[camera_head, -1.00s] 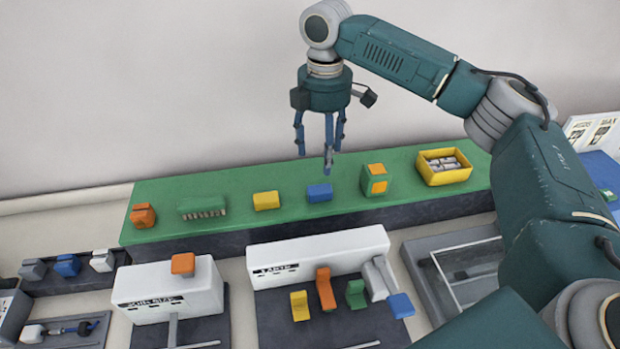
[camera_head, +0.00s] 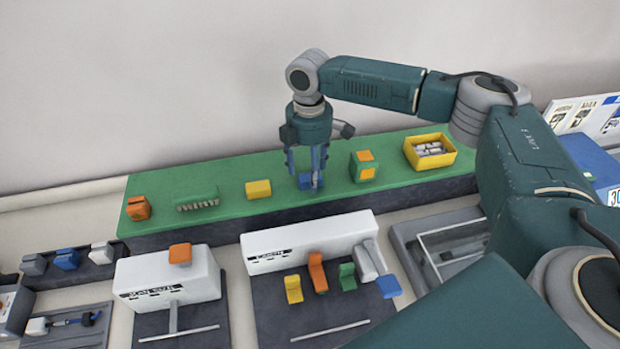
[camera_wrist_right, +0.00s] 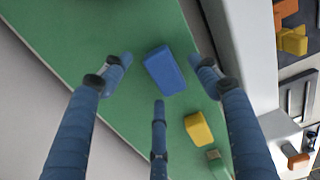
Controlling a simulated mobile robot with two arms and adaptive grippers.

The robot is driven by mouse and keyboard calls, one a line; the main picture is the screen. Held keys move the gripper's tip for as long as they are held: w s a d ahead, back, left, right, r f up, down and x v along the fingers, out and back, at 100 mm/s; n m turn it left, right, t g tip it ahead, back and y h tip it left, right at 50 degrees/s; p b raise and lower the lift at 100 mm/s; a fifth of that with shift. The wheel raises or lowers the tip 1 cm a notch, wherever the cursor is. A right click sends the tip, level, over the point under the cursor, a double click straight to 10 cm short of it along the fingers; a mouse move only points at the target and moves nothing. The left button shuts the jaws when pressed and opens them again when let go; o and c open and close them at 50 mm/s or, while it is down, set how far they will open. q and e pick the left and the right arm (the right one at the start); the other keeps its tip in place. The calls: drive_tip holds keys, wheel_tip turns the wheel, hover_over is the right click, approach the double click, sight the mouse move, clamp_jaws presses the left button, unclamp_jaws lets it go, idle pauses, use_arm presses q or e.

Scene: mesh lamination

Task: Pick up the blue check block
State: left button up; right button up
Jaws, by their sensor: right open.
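The blue check block (camera_head: 306,181) lies on the green shelf top (camera_head: 230,179), between a yellow block and a green-and-orange block. My right gripper (camera_head: 306,180) has come down over it, and its fingers partly hide it in the head view. In the right wrist view the blue block (camera_wrist_right: 165,71) sits between the spread fingertips of my right gripper (camera_wrist_right: 160,80). The fingers are open, with gaps between them and the block. My left gripper is in neither view.
On the green shelf stand a yellow block (camera_head: 258,189), a green-and-orange block (camera_head: 363,166), a yellow bin (camera_head: 430,152) with pale pieces, a green ridged piece (camera_head: 196,197) and an orange block (camera_head: 138,208). White machines (camera_head: 310,241) stand in front, lower down.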

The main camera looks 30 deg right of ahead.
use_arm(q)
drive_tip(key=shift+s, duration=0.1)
use_arm(e)
drive_tip(key=shift+c, duration=0.5)
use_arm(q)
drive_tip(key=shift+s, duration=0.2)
use_arm(e)
drive_tip(key=c, duration=1.2)
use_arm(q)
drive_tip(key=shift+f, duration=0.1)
use_arm(e)
drive_tip(key=shift+r, duration=0.15)
